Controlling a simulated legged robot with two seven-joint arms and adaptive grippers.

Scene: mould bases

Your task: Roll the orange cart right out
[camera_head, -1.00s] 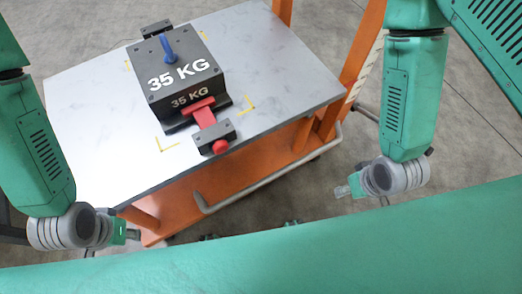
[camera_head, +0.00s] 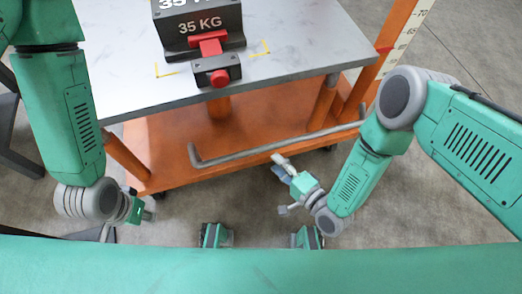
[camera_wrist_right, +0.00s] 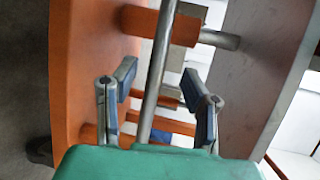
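The orange cart (camera_head: 180,150) stands in front of me with a grey top plate and an orange lower shelf. Its grey handle bar (camera_head: 270,150) runs along the near side. My right gripper (camera_head: 283,184) is just on the near side of the bar's right half, fingers spread. In the right wrist view the bar (camera_wrist_right: 158,60) lines up between the two open fingers of this gripper (camera_wrist_right: 160,95); contact cannot be made out. My left gripper (camera_head: 143,205) hangs near the cart's left front corner, apart from the bar. Its finger opening is unclear.
A black 35 KG block (camera_head: 205,32) with a red clamp (camera_head: 212,44) sits on the cart top, partly cut off by the frame. An orange upright (camera_head: 392,40) with a scale stands at right. Bare grey floor (camera_head: 430,230) lies around the cart.

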